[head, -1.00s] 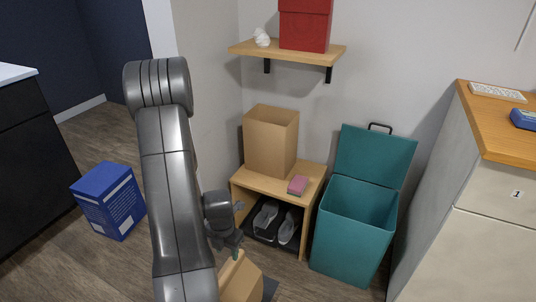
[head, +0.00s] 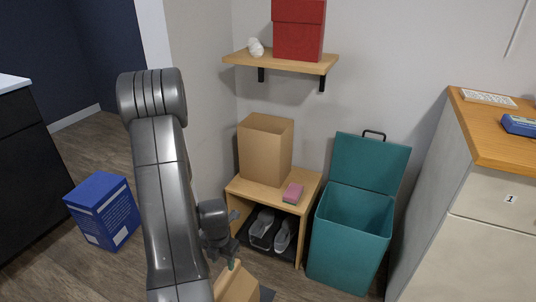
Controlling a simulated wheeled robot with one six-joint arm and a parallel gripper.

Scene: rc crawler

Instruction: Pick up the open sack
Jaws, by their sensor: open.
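An open-topped brown paper sack (head: 265,152) stands upright on the wooden bench, left of a pink sponge-like block. A second tan sack (head: 236,287) is low in the picture, partly cut off by the bottom edge and partly behind my arm; its top narrows to a fold with a small green piece on it. My gripper (head: 226,246) is open, hanging just above this second sack's top in the picture; I cannot tell whether it touches. It is well below and left of the open sack, with nothing seen in it.
The wooden bench (head: 238,187) holds the pink block (head: 292,193), with grey shoes (head: 262,228) underneath. A teal bin (head: 345,245) with its lid up stands right of it. A wall shelf (head: 285,63) hangs above. A blue box (head: 103,211) stands on the floor at left.

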